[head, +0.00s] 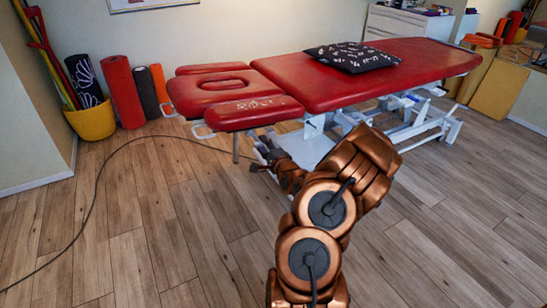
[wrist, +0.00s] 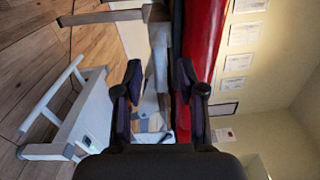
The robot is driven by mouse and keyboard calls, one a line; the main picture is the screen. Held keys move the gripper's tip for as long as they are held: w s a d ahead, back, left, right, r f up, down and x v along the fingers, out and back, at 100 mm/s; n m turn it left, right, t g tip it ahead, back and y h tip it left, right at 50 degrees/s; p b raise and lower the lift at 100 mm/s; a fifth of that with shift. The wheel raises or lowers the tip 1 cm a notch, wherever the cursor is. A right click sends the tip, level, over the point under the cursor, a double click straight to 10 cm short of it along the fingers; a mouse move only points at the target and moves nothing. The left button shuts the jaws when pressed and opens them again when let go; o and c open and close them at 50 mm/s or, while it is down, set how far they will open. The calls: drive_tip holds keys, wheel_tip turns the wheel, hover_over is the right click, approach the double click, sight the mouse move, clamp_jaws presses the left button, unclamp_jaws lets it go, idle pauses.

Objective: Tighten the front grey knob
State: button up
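The red treatment table (head: 350,85) stands on a white metal frame (head: 425,120). My copper arm reaches to its near side, and my gripper (head: 268,160) is low beside the frame under the headrest end. In the wrist view, turned on its side, my gripper (wrist: 158,88) has its two dark fingers apart with a clear gap. A pale metal bracket (wrist: 160,50) and the red padding (wrist: 205,35) show beyond the fingertips. I cannot make out the front grey knob for certain in either view; it may be hidden by the fingers or too small. Nothing is visibly held.
A black patterned pillow (head: 352,57) lies on the table. A dark cable (head: 100,175) curves over the wooden floor. A yellow bucket (head: 92,121) and rolled mats (head: 123,92) stand at the left wall. White frame bars (wrist: 55,97) are close to the gripper. Floor at right is clear.

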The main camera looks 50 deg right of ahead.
drive_tip(key=v, duration=0.8)
idle(0.7)
drive_tip(key=w+a+f+n+g+y, duration=0.1)
drive_tip(key=a+f+n+g+y, duration=0.15)
drive_tip(key=a+n+g, duration=0.55)
drive_tip(key=a+f+n+g+y, duration=0.1)
drive_tip(key=a+n+g+y, duration=0.3)
drive_tip(key=a, duration=0.9)
drive_tip(key=s+a+r+n+g, duration=0.3)
drive_tip(key=s+a+r+n, duration=0.1)
drive_tip(key=s+a, duration=0.4)
drive_tip(key=s+a+r+n+g, duration=0.25)
drive_tip(key=s+a+r, duration=0.2)
drive_tip(key=s, duration=0.65)
drive_tip(key=s+a+r+n+g, duration=0.25)
drive_tip(key=s+a+n, duration=0.25)
drive_tip(key=s+a, duration=0.35)
wheel_tip(320, 180, up, 27)
drive_tip(key=s+t+p, duration=0.1)
drive_tip(key=s+p, duration=0.1)
drive_tip(key=p, duration=2.2)
drive_tip(key=shift+s+d+f+h, duration=0.15)
drive_tip(key=shift+s+d+h, duration=0.2)
